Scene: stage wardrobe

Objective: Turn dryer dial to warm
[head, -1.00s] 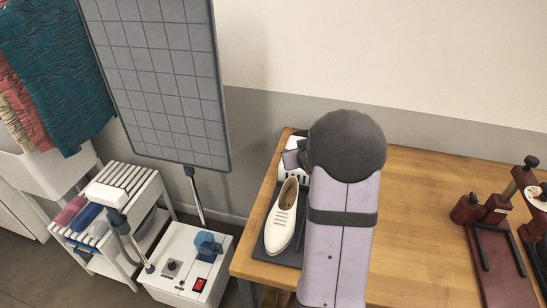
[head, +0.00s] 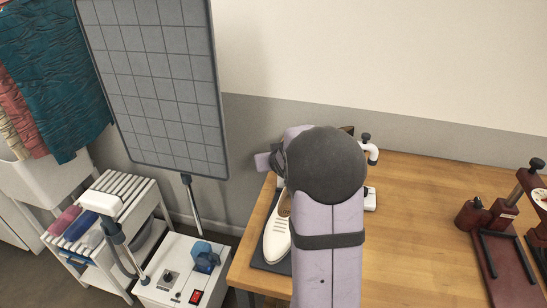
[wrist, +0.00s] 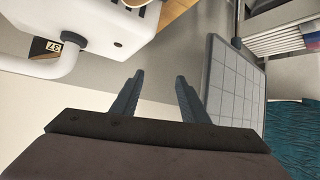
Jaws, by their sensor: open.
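A white appliance with a bent white pipe (head: 371,150) stands on the table, mostly hidden behind my arm in the head view. In the wrist view its white body (wrist: 120,22) and pipe fill the upper left, with dark slots at the top edge; I cannot make out a dial on it. A white box (head: 150,293) at lower left has a black knob (head: 168,278), a red switch (head: 196,297) and a blue part (head: 206,257). I cannot tell which is the dryer. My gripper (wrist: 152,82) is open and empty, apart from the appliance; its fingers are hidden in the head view.
A white shoe (head: 277,240) lies on a dark mat beside my arm. Dark red clamp-like tools (head: 500,215) stand at right. The table's middle right (head: 420,220) is clear.

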